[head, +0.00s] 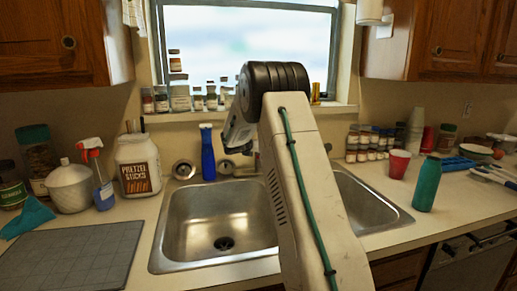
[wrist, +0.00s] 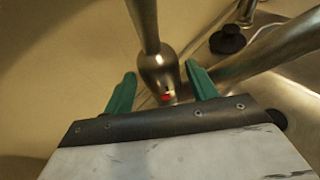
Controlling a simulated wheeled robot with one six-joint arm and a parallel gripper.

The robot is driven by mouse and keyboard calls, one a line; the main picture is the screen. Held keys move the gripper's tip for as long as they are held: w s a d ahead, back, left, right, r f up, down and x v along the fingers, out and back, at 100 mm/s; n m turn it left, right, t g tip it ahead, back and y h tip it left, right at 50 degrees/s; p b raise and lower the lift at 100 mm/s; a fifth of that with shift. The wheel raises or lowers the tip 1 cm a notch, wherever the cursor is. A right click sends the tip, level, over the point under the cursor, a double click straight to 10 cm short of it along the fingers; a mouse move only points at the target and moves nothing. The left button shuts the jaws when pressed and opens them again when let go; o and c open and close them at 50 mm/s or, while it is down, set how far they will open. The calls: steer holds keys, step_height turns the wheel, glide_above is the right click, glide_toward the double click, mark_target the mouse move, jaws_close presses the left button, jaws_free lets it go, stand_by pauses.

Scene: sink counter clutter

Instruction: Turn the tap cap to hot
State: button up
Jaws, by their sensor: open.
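The tap cap (wrist: 158,70) is a rounded metal piece with a lever (wrist: 143,22) rising from it and a small red mark (wrist: 167,97) low on its near side. My gripper (wrist: 161,73) is open in the wrist view. Its two green fingers stand on either side of the cap, with gaps visible; contact cannot be made out. The metal spout (wrist: 275,48) runs off to the upper right. In the head view my arm hides most of the tap.
A steel sink (head: 165,238) lies below, with a dark round stopper (wrist: 227,40) behind the spout. A blue bottle (head: 208,155) stands just left of my arm. A pretzel jar (head: 138,165) stands left, a teal bottle (head: 427,186) and red cup (head: 399,164) right. Jars line the windowsill (head: 185,115).

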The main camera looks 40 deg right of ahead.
steer(key=shift+x, duration=1.1)
steer(key=c, duration=0.7)
steer(key=shift+w+m+g+h, duration=0.15)
steer(key=shift+m+g+h, duration=0.15)
steer(key=shift+m+g, duration=1.1)
steer(key=shift+g, duration=0.2)
steer(key=o, duration=0.7)
